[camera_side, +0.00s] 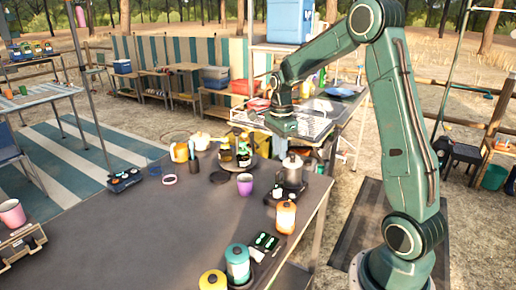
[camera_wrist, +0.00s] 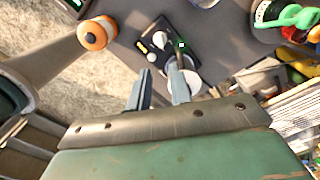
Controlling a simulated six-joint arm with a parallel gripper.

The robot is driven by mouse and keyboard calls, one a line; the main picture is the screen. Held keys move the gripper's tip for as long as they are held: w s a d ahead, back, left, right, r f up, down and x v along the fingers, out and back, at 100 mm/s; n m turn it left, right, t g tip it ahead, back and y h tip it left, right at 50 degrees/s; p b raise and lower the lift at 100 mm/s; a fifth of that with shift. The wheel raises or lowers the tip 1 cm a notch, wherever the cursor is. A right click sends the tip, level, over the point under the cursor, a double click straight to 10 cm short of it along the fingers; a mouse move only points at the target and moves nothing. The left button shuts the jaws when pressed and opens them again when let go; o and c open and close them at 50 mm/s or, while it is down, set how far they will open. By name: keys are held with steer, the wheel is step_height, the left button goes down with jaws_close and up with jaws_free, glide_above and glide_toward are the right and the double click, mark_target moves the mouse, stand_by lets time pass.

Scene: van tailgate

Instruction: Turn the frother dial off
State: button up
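The frother looks to be the metal pot (camera_side: 292,168) on a black base (camera_side: 271,197) near the table's right edge. In the wrist view the black base (camera_wrist: 172,22) shows a round white knob (camera_wrist: 160,40), a small pale spot and a green-lit part (camera_wrist: 181,45). I cannot tell which way the knob is set. The pot (camera_wrist: 190,78) is partly hidden behind a finger. My gripper (camera_wrist: 160,85) has its two fingers apart with nothing between them. In the side view my gripper (camera_side: 284,124) hangs behind and above the pot, apart from it.
Bottles (camera_side: 243,155) stand on a round tray behind. A wire rack (camera_side: 312,123) lies near my gripper. The table (camera_side: 150,235) has free room at its middle left.

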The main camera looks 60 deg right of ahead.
mark_target(278, 190)
steer(key=shift+f, duration=0.2)
step_height(278, 190, down, 14)
steer(key=shift+r, duration=0.25)
stand_by(0.6)
jaws_close()
